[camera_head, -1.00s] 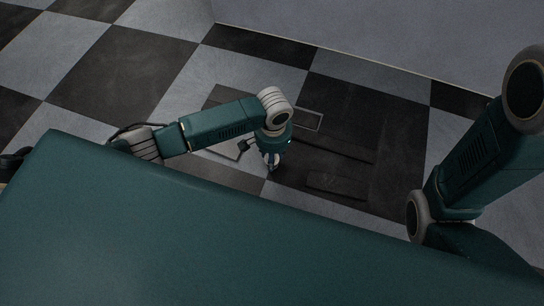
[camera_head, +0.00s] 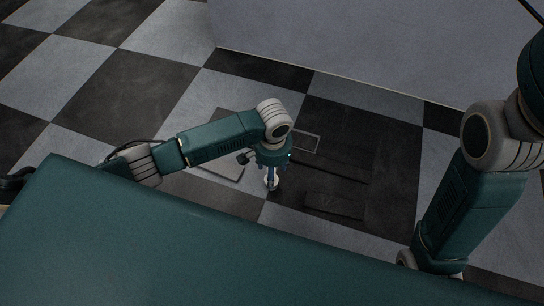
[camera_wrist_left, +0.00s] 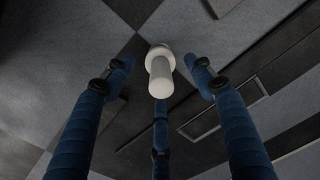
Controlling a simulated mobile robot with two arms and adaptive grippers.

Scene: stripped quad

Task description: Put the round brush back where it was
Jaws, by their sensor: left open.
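A white round-ended piece with a wider collar, likely the round brush (camera_wrist_left: 160,76), shows between the fingers in the left wrist view. Its far end points toward the floor; whether it touches the floor is unclear. My left gripper (camera_wrist_left: 159,88) is open, its three blue fingers spread around the piece with visible gaps. In the head view the left gripper (camera_head: 271,176) points down over the floor, with a small pale part at its tips. My right arm shows at the right, but its gripper is hidden.
On the checkered floor lie a thin rectangular frame (camera_head: 305,142), a pale flat panel (camera_head: 222,170) and a dark flat block (camera_head: 335,206), close around the left gripper. A grey raised surface or wall (camera_head: 380,45) fills the back right.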

